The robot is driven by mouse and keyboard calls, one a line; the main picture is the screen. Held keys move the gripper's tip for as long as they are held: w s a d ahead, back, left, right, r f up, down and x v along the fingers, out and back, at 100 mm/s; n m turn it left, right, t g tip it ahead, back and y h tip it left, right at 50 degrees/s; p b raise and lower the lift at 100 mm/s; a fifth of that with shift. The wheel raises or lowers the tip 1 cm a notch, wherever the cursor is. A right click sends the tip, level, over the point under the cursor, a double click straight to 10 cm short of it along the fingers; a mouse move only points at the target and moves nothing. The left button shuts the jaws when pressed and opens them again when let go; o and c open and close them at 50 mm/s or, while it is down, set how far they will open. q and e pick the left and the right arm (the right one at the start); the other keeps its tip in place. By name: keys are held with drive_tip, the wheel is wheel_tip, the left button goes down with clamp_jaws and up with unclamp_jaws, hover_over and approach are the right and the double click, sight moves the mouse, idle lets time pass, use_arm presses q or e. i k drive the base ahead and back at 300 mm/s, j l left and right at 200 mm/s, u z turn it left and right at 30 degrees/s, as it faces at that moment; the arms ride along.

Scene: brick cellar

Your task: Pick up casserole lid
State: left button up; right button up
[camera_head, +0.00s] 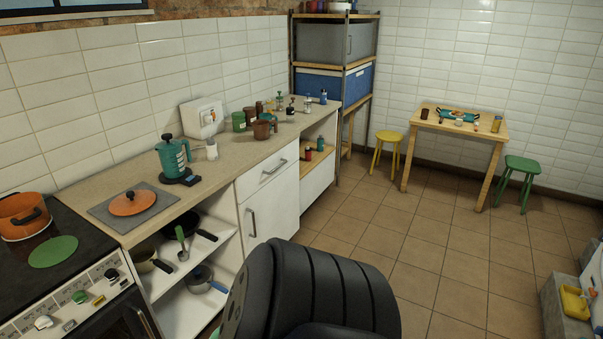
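The casserole lid (127,206) is orange with a small dark knob on top. It lies knob up on a grey mat (160,208) on the counter, to the right of the stove. An orange casserole pot (18,230) with dark handles stands on the stove at the left edge. It looks open at the top. Neither of my grippers shows in the head view; a dark, ribbed part of my own arm fills the bottom middle.
A green round mat (54,251) lies on the stove (20,275). A teal kettle-like pot (172,157) stands behind the lid. Open shelves (183,309) with pans sit below the counter (222,173).

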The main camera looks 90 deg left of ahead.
sight(131, 202)
drive_tip(key=u, duration=3.9)
drive_tip(key=j+z, duration=0.25)
drive_tip(key=z, duration=0.25)
drive_tip(key=j+z, duration=0.25)
drive_tip(key=z, duration=0.2)
drive_tip(key=j+z, duration=0.25)
drive_tip(key=z, duration=0.25)
drive_tip(key=j+z, duration=0.25)
drive_tip(key=z, duration=0.2)
